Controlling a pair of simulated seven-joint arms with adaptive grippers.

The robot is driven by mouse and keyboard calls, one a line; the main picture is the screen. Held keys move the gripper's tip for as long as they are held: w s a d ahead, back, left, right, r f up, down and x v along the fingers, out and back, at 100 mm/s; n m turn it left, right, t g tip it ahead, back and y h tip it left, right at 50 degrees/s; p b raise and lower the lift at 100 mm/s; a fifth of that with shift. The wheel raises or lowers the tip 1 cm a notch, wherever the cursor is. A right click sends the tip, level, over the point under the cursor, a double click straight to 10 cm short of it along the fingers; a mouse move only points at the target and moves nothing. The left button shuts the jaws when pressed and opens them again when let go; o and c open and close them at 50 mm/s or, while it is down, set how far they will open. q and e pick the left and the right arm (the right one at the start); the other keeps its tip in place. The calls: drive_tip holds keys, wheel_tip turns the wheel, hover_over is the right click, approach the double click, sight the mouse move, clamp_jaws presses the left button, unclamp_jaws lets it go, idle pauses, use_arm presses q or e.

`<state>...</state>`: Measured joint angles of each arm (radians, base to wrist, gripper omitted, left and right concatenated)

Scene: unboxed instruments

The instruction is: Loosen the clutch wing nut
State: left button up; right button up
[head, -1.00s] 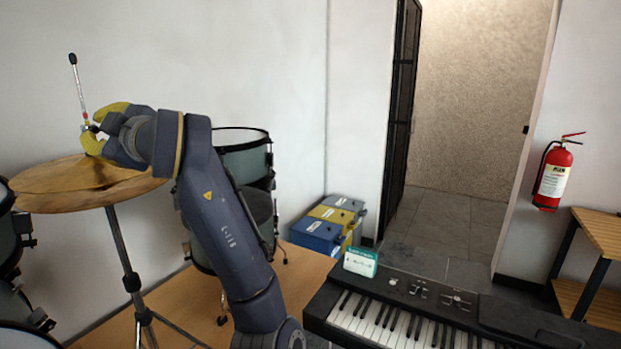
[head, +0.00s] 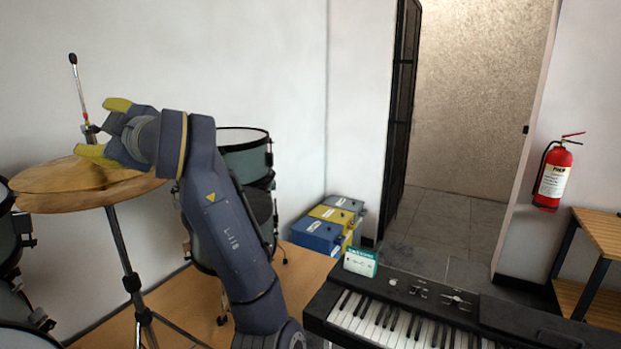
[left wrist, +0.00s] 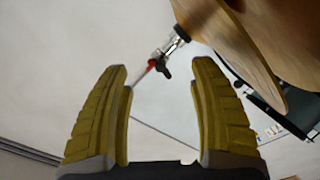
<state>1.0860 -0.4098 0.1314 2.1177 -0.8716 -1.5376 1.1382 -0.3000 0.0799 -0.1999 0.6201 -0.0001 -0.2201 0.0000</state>
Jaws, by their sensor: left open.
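The hi-hat stand's rod (head: 77,88) rises above two brass cymbals (head: 50,182), with a dark tip on top. The clutch (head: 90,131) sits on the rod above the cymbals. In the left wrist view, a small black wing nut (left wrist: 163,68) sticks out at the silver clutch (left wrist: 176,42), beside a red band on the rod. My left gripper (head: 102,129) is open, its yellow fingers spread just right of the clutch, one higher and one lower. In the left wrist view the wing nut shows between the fingertips (left wrist: 160,68), with visible gaps. My right gripper is not in view.
Drums (head: 245,160) stand behind my left arm, and more drums are at the left edge. A keyboard (head: 410,318) with a small card on it is at the lower right. Coloured boxes (head: 318,235) sit by the wall. The wall side above the cymbals is clear.

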use_arm(q)
drive_tip(key=shift+v, duration=2.65)
drive_tip(key=shift+w, duration=0.1)
